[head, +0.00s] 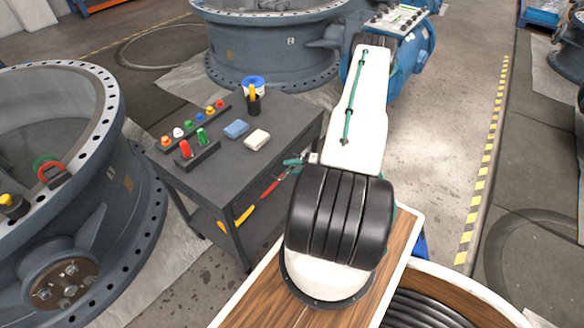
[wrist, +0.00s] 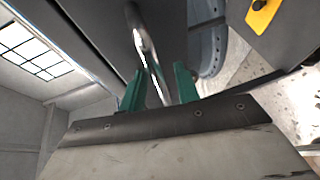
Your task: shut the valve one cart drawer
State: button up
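In the wrist view, the two green fingers of my gripper (wrist: 160,88) stand apart. A shiny metal bar handle (wrist: 143,45) runs down between them, closer to the left finger, with a gap on the right. Whether it touches a finger I cannot tell. Behind the handle is a flat dark grey panel (wrist: 95,35), likely the drawer front; how far the drawer is out cannot be seen. In the head view, a dark grey cart (head: 222,160) stands left of my arm.
A large flanged valve (head: 125,215) stands at left, another (head: 270,45) behind. Striped floor (head: 485,170) at right is open.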

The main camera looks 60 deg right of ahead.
jog(key=v, duration=0.7)
jog(key=shift+s+d, duration=0.15)
jog(key=shift+s, duration=0.2)
jog(key=shift+r, duration=0.1)
jog(key=a+r+n+g+y, duration=0.2)
jog(key=a+r+n+g, duration=0.65)
jog(key=r+n, duration=0.65)
jog(key=a+r+n+g+y, duration=0.2)
jog(key=a+r+n+g, duration=0.6)
jog(key=r+n, duration=0.75)
jog(key=s+a+r+n+t+h, duration=0.1)
jog(key=s+a+r+n+h, duration=0.2)
jog(key=a+r+n, duration=0.6)
jog(key=s+a+r+n+t+h, duration=0.2)
jog(key=s+a+r+n+h, duration=0.2)
jog(key=a+r+n+h, duration=0.3)
jog(key=a+r+n, duration=0.3)
jog(key=a+n, duration=0.1)
jog(key=a, duration=0.1)
jog(key=shift+r, duration=0.3)
